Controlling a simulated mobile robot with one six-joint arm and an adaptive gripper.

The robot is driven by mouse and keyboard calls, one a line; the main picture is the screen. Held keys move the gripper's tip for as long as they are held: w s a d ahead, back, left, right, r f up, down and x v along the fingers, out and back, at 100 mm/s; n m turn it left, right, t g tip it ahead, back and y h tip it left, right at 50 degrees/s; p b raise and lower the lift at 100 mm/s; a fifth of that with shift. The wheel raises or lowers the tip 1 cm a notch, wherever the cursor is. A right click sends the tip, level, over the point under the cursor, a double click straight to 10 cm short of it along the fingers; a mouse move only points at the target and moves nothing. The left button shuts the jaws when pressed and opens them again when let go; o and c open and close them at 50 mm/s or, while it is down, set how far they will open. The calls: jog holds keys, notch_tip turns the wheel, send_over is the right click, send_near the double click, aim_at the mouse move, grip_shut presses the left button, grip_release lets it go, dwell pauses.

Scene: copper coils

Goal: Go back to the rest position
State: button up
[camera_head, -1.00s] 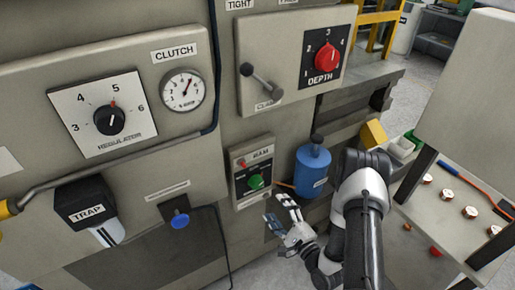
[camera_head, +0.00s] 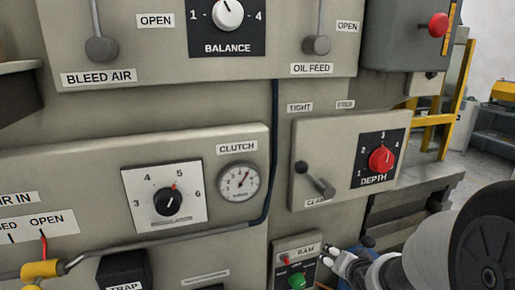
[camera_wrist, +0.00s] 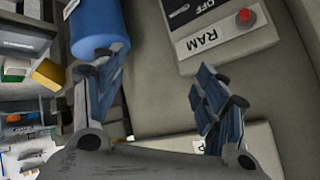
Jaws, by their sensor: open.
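My gripper (camera_head: 343,264) shows at the lower right of the head view, beside the RAM panel (camera_head: 290,262) with its green knob. In the wrist view my gripper (camera_wrist: 150,80) has its two blue-padded fingers spread wide, with nothing between them. The blue canister (camera_wrist: 95,25) is at the upper left there, behind or close to the left finger; contact cannot be told. The RAM panel (camera_wrist: 215,45) with a red button is at the upper right, apart from the fingers. My arm fills the lower right corner of the head view.
The machine front carries the REGULATOR dial (camera_head: 167,202), the CLUTCH gauge (camera_head: 238,182), the CLAMP lever (camera_head: 315,180) and the red DEPTH knob (camera_head: 381,160). A yellow-handled lever (camera_head: 42,269) juts out at lower left. A yellow frame (camera_head: 455,95) stands at the right.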

jog(key=s+a+r+n+g, duration=0.1)
jog(key=s+a+r+n, duration=0.1)
jog(key=s, duration=0.7)
jog(key=s+a+r+n+g, duration=0.2)
jog(key=s+a+r, duration=0.1)
jog(key=s, duration=0.7)
jog(key=s+a+r+n+g, duration=0.2)
jog(key=s+r, duration=0.3)
jog(key=s, duration=0.4)
jog(key=shift+s+a+n+y, duration=0.2)
jog(key=shift+a+n+y, duration=0.1)
jog(key=shift+n, duration=0.3)
jog(key=shift+c, duration=0.5)
